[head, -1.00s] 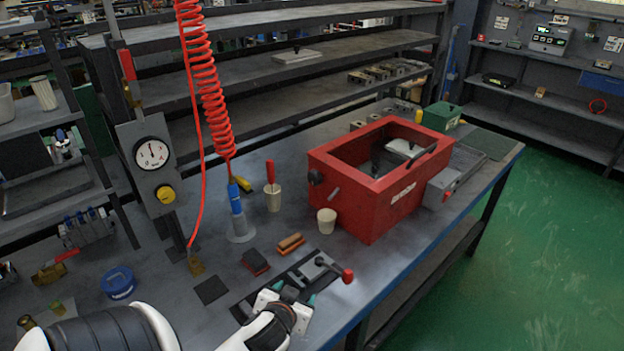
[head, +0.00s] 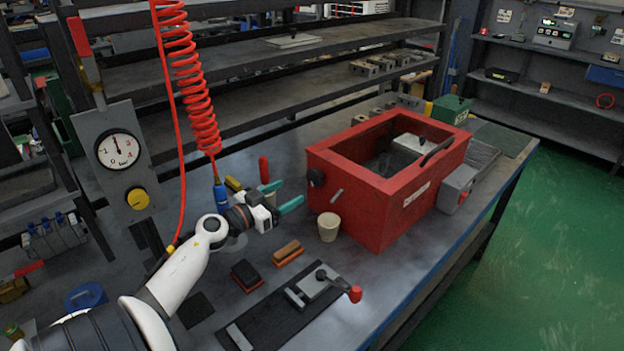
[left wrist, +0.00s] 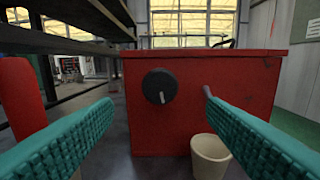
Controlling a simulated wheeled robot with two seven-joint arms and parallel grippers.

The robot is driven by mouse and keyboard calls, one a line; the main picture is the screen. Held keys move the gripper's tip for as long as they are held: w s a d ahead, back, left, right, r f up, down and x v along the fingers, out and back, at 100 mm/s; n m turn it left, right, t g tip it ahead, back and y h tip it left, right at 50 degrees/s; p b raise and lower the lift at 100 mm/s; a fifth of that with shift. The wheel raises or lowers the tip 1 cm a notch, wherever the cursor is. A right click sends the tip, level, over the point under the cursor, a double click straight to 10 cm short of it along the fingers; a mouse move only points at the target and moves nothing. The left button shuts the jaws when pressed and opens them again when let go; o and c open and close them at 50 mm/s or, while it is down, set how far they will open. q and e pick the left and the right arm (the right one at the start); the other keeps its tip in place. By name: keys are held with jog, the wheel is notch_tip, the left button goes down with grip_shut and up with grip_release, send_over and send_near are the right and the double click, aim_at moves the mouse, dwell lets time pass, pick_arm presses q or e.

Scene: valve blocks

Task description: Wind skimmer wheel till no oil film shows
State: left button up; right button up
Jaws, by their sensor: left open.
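A red open-topped tank (head: 405,212) stands on the bench. A round black knob (head: 316,178) with a white mark is on its left wall, and it shows face-on in the left wrist view (left wrist: 160,86). A thin rod (head: 337,196) sticks out right of the knob. Inside the tank I see a pale block (head: 411,146) and a dark area; I cannot tell whether oil film shows there. My left gripper (head: 291,194) is open and empty, its teal fingers pointing at the knob from a short way off. My right gripper is not in view.
A beige cup (head: 329,227) stands close to the tank's left wall. A red-handled tool (head: 264,170) stands behind my gripper. A red coiled hose (head: 190,85) hangs nearby. A clamp with a red-knobbed crank (head: 355,294) lies in front. A grey box (head: 457,189) is on the tank's right side.

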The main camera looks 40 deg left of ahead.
aim_at(311, 179)
pick_arm(q)
jog(key=w, duration=0.9)
jog(key=shift+w+d, duration=0.3)
jog(key=shift+d, duration=0.1)
jog(key=shift+w, duration=0.1)
jog(key=c, duration=1)
jog(key=shift+o, duration=0.2)
